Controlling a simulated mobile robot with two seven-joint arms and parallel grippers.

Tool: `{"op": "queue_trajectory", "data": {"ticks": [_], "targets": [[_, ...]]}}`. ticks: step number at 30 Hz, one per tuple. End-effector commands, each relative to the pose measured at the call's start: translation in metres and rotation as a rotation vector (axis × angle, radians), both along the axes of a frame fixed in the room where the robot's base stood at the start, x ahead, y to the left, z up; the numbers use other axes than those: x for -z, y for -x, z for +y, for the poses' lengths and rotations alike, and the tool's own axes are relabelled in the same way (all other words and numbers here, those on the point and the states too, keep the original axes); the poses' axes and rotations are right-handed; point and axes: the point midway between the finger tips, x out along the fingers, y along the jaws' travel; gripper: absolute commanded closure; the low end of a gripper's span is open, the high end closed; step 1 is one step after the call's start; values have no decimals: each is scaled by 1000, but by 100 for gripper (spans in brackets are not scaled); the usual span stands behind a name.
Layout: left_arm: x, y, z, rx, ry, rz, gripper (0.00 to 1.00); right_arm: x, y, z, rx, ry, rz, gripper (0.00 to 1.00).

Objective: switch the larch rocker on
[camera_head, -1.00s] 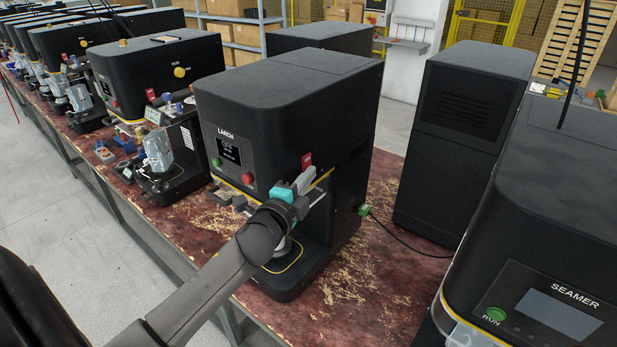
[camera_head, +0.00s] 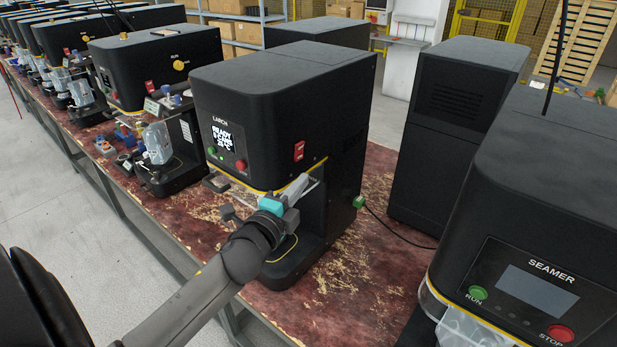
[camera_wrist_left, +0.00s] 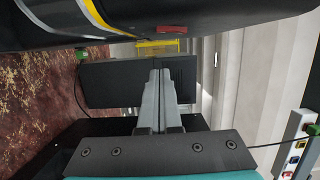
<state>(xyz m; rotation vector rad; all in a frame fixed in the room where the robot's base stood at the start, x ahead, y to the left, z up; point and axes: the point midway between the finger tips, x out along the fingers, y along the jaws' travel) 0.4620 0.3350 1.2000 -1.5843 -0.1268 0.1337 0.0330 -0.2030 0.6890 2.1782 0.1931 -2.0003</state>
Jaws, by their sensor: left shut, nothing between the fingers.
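My right gripper is not in view.
A machine labelled SEAMER (camera_head: 540,190) stands at the right, with a green RUN button and a red STOP button. A dark cabinet (camera_head: 455,130) stands behind. Similar machines line the bench to the left. The reddish bench top (camera_head: 350,275) has scattered shavings.

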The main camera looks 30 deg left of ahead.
Motion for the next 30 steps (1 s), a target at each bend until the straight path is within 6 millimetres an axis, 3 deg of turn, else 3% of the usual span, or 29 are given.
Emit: {"op": "queue_trajectory", "data": {"ticks": [4, 12, 30], "targets": [[2, 23, -5, 1, 4, 1, 100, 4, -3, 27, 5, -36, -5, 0], [2, 47, -9, 1, 3, 0, 100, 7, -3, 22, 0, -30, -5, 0], [1, 50, -9, 1, 2, 0, 100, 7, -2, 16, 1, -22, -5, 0]]}}
